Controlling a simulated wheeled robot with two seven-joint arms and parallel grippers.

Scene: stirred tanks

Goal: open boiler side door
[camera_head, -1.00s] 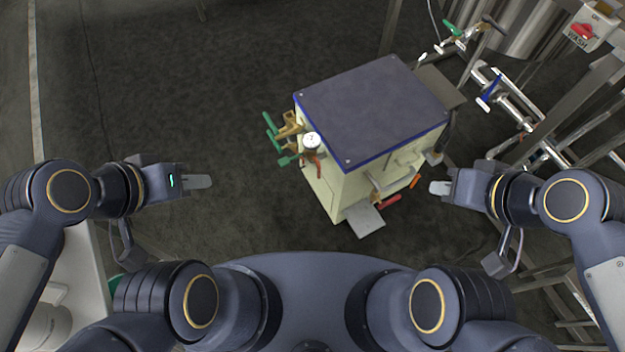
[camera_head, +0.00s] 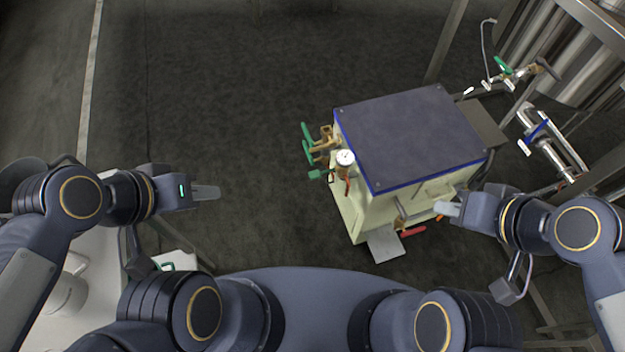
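The boiler (camera_head: 415,135) is a cream box with a dark blue-grey top, standing on the floor right of centre. Its front side (camera_head: 377,212) faces me and carries a handle or latch near the right and a pressure gauge (camera_head: 345,158) at its left corner. The side door looks closed, but I cannot make out its edges well. My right gripper (camera_head: 448,208) is at the boiler's front right, its fingertips overlapping the boiler's lower right in the picture; contact cannot be told. My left gripper (camera_head: 207,192) hangs over bare floor, well left of the boiler. Finger gaps do not show on either gripper.
Green-handled valves (camera_head: 308,142) stick out from the boiler's left side. A grey plate (camera_head: 385,246) juts out low at its front, beside a red handle (camera_head: 413,231). Pipes and a steel tank (camera_head: 560,60) stand at the right. Floor left of the boiler is clear.

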